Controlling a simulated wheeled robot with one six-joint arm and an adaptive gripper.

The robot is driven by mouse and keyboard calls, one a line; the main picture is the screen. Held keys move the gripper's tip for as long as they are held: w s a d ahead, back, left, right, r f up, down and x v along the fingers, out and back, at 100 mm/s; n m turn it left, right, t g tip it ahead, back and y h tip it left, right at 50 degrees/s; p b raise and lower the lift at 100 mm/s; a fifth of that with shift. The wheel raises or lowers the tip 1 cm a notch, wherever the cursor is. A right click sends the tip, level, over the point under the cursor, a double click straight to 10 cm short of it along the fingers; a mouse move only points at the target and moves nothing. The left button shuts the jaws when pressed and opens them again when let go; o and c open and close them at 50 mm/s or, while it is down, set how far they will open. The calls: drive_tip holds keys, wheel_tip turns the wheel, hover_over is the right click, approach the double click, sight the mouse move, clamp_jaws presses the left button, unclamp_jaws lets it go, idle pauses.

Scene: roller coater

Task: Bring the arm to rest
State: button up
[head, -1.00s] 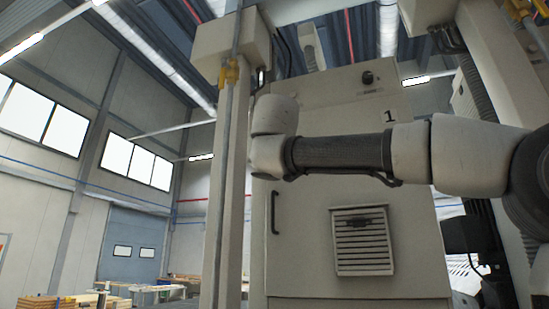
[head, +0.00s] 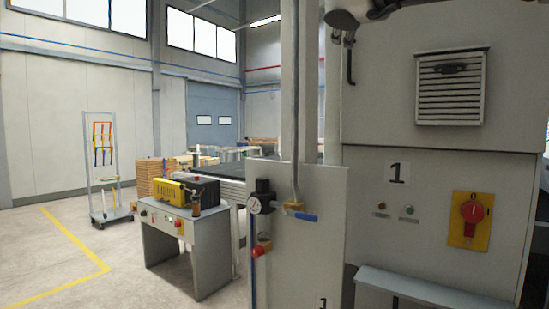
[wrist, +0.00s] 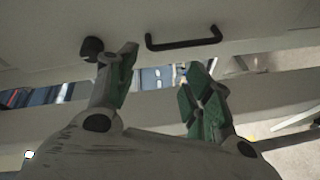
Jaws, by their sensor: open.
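My gripper (wrist: 160,65) shows in the wrist view with its two green-padded fingers spread apart and nothing between them. The fingers point at a pale machine surface with a black bar handle (wrist: 184,42) and a dark round knob (wrist: 92,47). I cannot tell how far the fingertips are from it. In the head view only a small part of my arm (head: 360,10) shows at the top edge, in front of the grey machine cabinet (head: 385,110). The gripper itself is out of the head view.
The cabinet carries a red rotary switch (head: 470,212) on a yellow plate. A panel with a pressure gauge (head: 254,205) and blue valve lever (head: 302,216) stands before it. A grey control table (head: 190,245) and wheeled rack (head: 103,180) stand left. Floor at far left is clear.

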drive_tip(key=s+d+f+m+g+y, duration=0.1)
drive_tip(key=s+d+f+g, duration=0.15)
drive_tip(key=f, duration=0.65)
drive_tip(key=s+d+f+g, duration=0.1)
drive_tip(key=d+f+g, duration=0.15)
drive_tip(key=f, duration=0.65)
drive_tip(key=s+d+f+m+g+y, duration=0.1)
drive_tip(key=s+d+f+g, duration=0.15)
drive_tip(key=f, duration=0.75)
drive_tip(key=s+d+f+m+g+y, duration=0.1)
drive_tip(key=s+d+f+m, duration=0.3)
drive_tip(key=s+f, duration=0.5)
drive_tip(key=s+d+f+m+g, duration=0.4)
drive_tip(key=s+d+f, duration=0.2)
drive_tip(key=s+f, duration=0.4)
wheel_tip(320, 180, down, 2)
drive_tip(key=shift+f+m+y, duration=0.1)
drive_tip(key=shift+m+y, duration=0.2)
drive_tip(key=shift+y, duration=0.1)
drive_tip(key=shift+o, duration=0.5)
drive_tip(key=shift+d, duration=0.1)
